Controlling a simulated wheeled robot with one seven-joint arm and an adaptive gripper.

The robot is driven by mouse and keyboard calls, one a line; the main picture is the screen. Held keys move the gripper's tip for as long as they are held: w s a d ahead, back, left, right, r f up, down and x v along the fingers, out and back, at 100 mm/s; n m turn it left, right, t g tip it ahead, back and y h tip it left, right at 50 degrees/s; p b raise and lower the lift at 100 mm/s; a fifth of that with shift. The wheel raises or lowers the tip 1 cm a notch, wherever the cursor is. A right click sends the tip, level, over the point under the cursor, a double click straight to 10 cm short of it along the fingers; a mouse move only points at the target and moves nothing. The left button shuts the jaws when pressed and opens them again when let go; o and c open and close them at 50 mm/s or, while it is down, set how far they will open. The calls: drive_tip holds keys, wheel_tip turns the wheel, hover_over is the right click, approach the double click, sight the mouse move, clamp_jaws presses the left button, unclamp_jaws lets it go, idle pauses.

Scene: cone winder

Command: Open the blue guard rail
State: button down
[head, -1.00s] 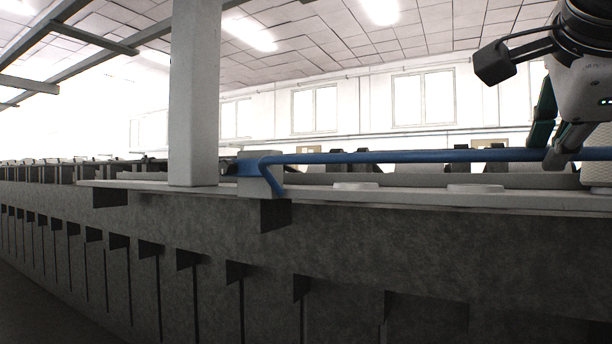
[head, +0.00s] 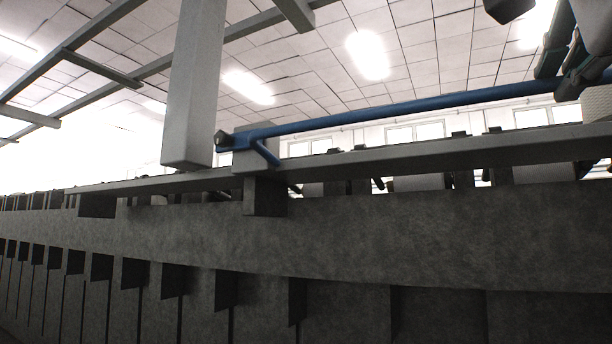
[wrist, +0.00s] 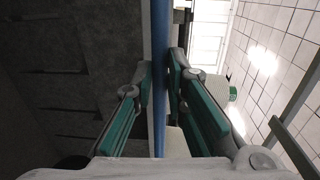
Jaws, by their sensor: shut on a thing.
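The blue guard rail (head: 400,107) runs from a bracket beside the grey post, rising slightly to the right edge in the head view. My gripper (head: 566,80) is at the rail's right part, partly cut off by the picture's edge. In the wrist view the blue rail (wrist: 160,70) passes lengthwise between the two green-padded fingers of my gripper (wrist: 161,85), which are shut on it. The rail's far right end is out of the head view.
A grey upright post (head: 195,85) stands left of the rail's bracket (head: 252,158). The long grey machine body (head: 400,235) with its ledge (head: 450,152) fills the lower view. A white cone (head: 597,103) sits near my gripper at the right edge.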

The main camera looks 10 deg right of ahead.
drive_tip(key=shift+s+a+f+t+h+b, duration=0.1)
drive_tip(key=shift+f+t+h+b, duration=0.55)
drive_tip(key=shift+b, duration=1.65)
drive_tip(key=shift+f+t+b, duration=0.25)
drive_tip(key=shift+b, duration=0.3)
drive_tip(key=c, duration=1.6)
unclamp_jaws()
drive_tip(key=shift+s, duration=0.1)
drive_tip(key=v, duration=1.1)
drive_tip(key=shift+s+a, duration=0.3)
drive_tip(key=shift+s, duration=0.05)
